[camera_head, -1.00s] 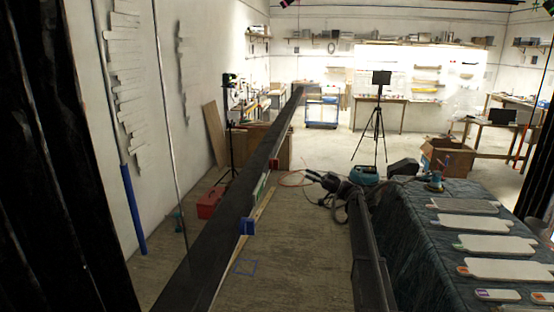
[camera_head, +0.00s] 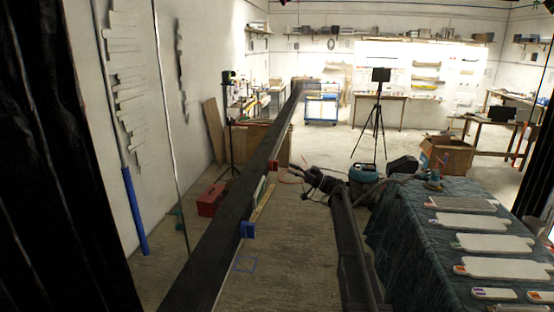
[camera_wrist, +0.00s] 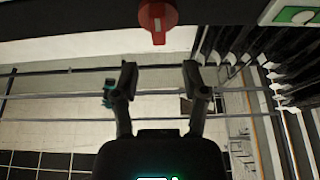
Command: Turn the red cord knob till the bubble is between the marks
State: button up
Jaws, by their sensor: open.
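The red knob (camera_wrist: 157,18), with a white mark on its lower part, shows at the top of the wrist view. In the head view a small red part (camera_head: 273,165) sits on the side of the long dark beam. My gripper (camera_wrist: 160,76) is open and empty; its two fingertips are apart, below the knob in the picture and not touching it. In the head view my gripper (camera_head: 294,173) is right of the beam, near the red part. A green and white plate (camera_wrist: 292,14) with a pale oval is cut off at the wrist view's top right. I cannot make out a bubble or marks.
A cloth-covered table (camera_head: 410,235) with several pale boards stands right. A red toolbox (camera_head: 211,199) is on the floor beyond the beam. A tripod (camera_head: 378,125) stands behind.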

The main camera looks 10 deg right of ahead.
aim_at(276, 161)
jog(key=shift+p+x, duration=1.1)
jog(key=shift+x, duration=2.35)
grip_shut()
jog(key=shift+s+d, duration=0.15)
jog(key=shift+d, duration=0.1)
jog(key=shift+a, duration=0.2)
